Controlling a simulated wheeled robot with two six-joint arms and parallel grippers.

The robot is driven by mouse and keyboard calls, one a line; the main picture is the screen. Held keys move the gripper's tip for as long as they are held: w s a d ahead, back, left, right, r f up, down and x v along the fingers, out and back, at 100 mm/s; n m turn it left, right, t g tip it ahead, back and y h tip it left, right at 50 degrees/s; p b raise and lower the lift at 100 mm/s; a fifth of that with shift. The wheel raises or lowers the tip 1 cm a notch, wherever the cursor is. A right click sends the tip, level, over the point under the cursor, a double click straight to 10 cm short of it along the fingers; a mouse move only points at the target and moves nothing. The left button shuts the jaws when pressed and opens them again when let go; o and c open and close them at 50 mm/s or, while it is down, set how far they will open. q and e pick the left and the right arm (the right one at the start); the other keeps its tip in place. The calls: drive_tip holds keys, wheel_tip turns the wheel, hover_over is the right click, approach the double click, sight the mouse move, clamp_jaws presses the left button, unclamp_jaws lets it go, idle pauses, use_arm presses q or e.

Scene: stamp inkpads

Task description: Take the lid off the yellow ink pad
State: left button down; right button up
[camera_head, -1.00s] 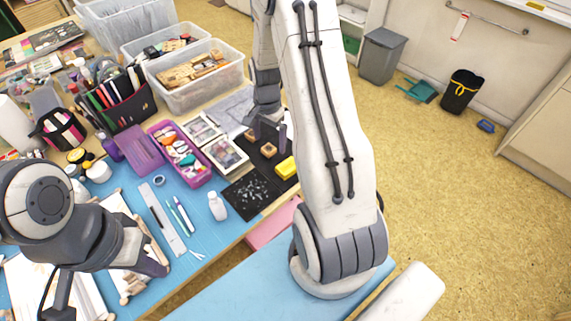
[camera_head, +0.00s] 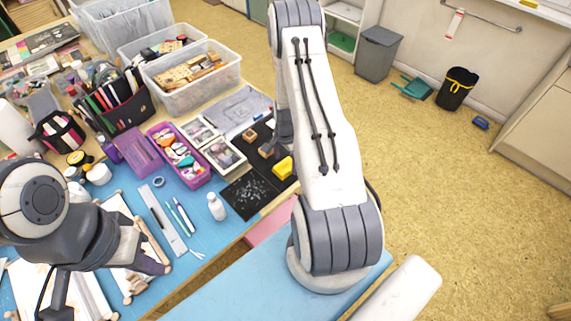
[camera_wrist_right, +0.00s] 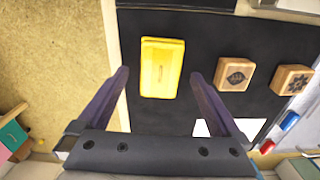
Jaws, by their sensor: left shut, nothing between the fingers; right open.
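The yellow ink pad (camera_head: 283,167) lies on a black mat near the table's right edge, partly hidden by my right arm in the head view. In the right wrist view the yellow ink pad (camera_wrist_right: 162,68) shows whole, with its lid on top. My right gripper (camera_wrist_right: 158,75) is open above the pad, one finger to each side, not touching it as far as I can see. In the head view the right fingers are hidden behind the arm. My left gripper (camera_head: 158,268) is shut and empty at the lower left, over the blue table covering.
Two wooden stamps, one (camera_wrist_right: 234,73) nearer the pad and another (camera_wrist_right: 291,80), stand on the black mat (camera_wrist_right: 200,113). A white bottle (camera_head: 216,207), a purple tray (camera_head: 182,155) and a clear-topped box (camera_head: 222,154) are to the left. The floor lies beyond the table edge.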

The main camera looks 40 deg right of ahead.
drive_tip(key=shift+f, duration=0.5)
drive_tip(key=c, duration=1.4)
drive_tip(key=shift+r, duration=0.1)
